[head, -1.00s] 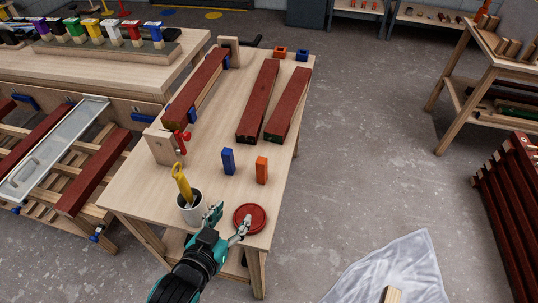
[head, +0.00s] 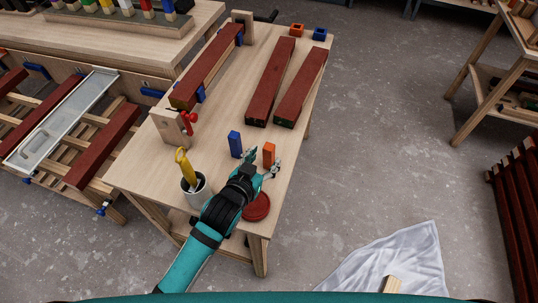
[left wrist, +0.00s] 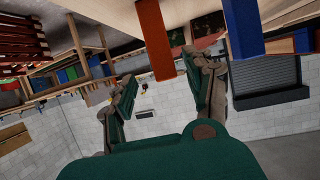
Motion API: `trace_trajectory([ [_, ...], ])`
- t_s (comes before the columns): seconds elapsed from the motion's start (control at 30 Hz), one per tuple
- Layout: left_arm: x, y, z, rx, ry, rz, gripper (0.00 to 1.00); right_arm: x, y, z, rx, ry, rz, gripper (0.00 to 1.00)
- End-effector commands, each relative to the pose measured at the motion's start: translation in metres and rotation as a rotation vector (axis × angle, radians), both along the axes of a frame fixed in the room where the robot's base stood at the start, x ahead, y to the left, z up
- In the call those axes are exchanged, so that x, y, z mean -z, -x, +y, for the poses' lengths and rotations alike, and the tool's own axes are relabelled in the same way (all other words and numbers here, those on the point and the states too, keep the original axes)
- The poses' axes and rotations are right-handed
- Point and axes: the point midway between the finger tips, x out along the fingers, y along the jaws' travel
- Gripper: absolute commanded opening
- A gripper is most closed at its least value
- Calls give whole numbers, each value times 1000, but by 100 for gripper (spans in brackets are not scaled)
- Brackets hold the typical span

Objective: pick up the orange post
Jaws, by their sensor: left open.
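The orange post (head: 269,153) stands upright on the wooden table, just beyond my left gripper (head: 263,161). The gripper is open and empty, with its fingers spread toward the post. The gripper hides the foot of the post in the head view. In the left wrist view the orange post (left wrist: 155,42) shows in the gap between the two open fingers (left wrist: 163,93), nearer the right one. I cannot tell whether a finger touches it. My right gripper is not in view.
A blue post (head: 235,144) stands close to the left of the orange one. A red dish (head: 258,208) lies under my wrist. Dark red battens (head: 270,82) lie farther back.

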Motion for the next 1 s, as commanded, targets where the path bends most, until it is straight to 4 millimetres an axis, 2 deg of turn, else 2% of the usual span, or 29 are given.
trace_trajectory([
  [0.13,4,-10,-3,0,-1,0,54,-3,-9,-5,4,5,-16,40],
  [0.4,21,-42,-14,0,0,0,54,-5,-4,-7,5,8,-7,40],
  [0.7,24,-46,-15,0,0,0,54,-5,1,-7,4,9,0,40],
  [1.0,24,-46,-15,0,-1,0,16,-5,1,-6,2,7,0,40],
])
